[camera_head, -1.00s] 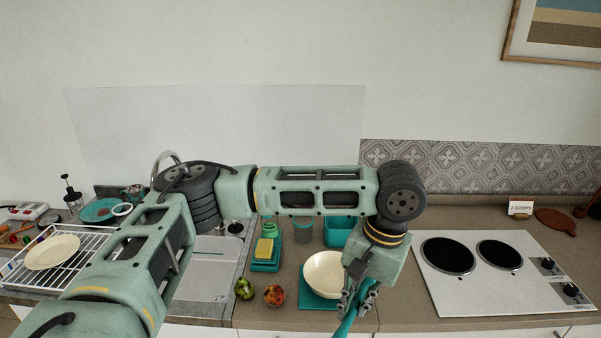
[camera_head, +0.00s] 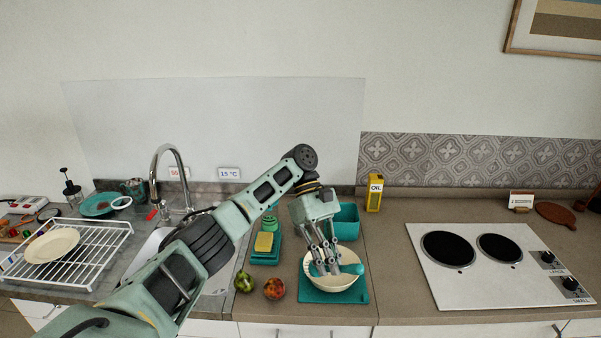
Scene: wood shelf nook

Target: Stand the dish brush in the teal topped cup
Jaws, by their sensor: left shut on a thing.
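My left gripper (camera_head: 322,262) is shut on the teal dish brush (camera_head: 352,269). It hangs over the cream bowl (camera_head: 316,285), with a teal part of the brush showing to the right of the fingers. The rest of the brush is hidden by the fingers or too small to make out. The teal topped cup is not visible now; my left wrist covers the area behind the bowl where a clear cup with a teal rim showed earlier. My right gripper is not in view.
The bowl stands on a teal mat (camera_head: 360,294). Behind are a teal bin (camera_head: 347,222) and a yellow oil box (camera_head: 374,193). A cooktop (camera_head: 425,285) is right; bare counter (camera_head: 390,270) lies between.

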